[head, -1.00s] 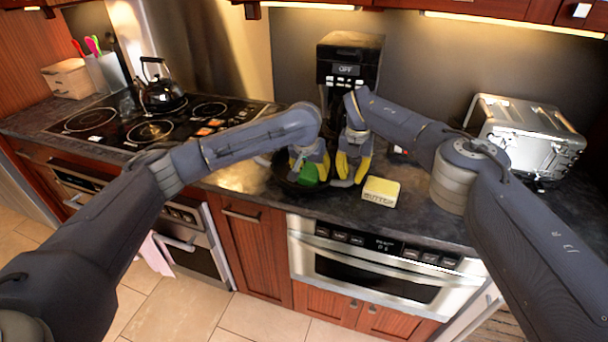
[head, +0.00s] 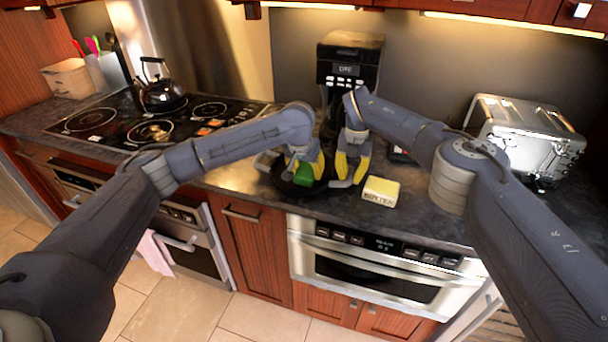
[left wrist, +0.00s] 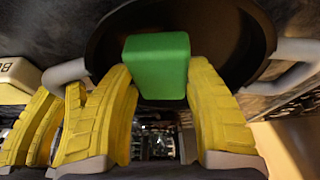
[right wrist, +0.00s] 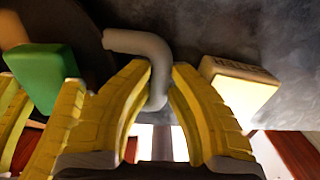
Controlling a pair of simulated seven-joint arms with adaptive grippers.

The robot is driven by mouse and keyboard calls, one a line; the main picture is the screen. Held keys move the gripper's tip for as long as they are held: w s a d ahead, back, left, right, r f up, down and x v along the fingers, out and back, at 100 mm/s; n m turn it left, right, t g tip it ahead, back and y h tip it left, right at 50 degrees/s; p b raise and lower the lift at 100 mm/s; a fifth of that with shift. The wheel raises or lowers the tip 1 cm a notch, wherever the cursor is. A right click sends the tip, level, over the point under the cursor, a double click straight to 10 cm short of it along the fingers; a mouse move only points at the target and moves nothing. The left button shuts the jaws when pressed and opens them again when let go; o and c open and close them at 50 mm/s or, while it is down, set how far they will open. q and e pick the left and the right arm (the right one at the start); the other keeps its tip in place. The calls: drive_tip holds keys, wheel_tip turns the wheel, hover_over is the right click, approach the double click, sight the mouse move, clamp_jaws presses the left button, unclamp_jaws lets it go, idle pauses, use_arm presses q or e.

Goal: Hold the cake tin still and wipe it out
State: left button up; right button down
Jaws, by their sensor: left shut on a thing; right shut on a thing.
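The cake tin (head: 283,187) is a dark round pan on the counter in front of the coffee machine, partly hidden by my grippers. My left gripper (head: 302,172) is shut on a green sponge (head: 302,178), inside the tin. In the left wrist view the sponge (left wrist: 156,65) sits between the yellow fingers, over the dark tin floor (left wrist: 222,40). My right gripper (head: 347,180) is shut on the tin's grey handle at the right side; the right wrist view shows this curved handle (right wrist: 138,43) between the fingers. The tin's other handle (left wrist: 298,50) is free.
A yellow butter block (head: 381,191) lies just right of my right gripper. The coffee machine (head: 349,65) stands behind, the toaster (head: 525,135) at the right. The stove with a kettle (head: 161,93) is left. The counter's front edge is close to the tin.

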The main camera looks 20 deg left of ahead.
use_arm(q)
drive_tip(key=shift+a, duration=0.4)
drive_tip(key=shift+f, duration=0.1)
drive_tip(key=shift+d, duration=0.1)
drive_tip(key=shift+d+f, duration=0.25)
drive_tip(key=shift+d, duration=0.85)
drive_tip(key=o, duration=1.4)
drive_tip(key=shift+c, duration=0.2)
drive_tip(key=shift+d, duration=0.1)
drive_tip(key=shift+d+r, duration=0.1)
drive_tip(key=shift+r, duration=0.2)
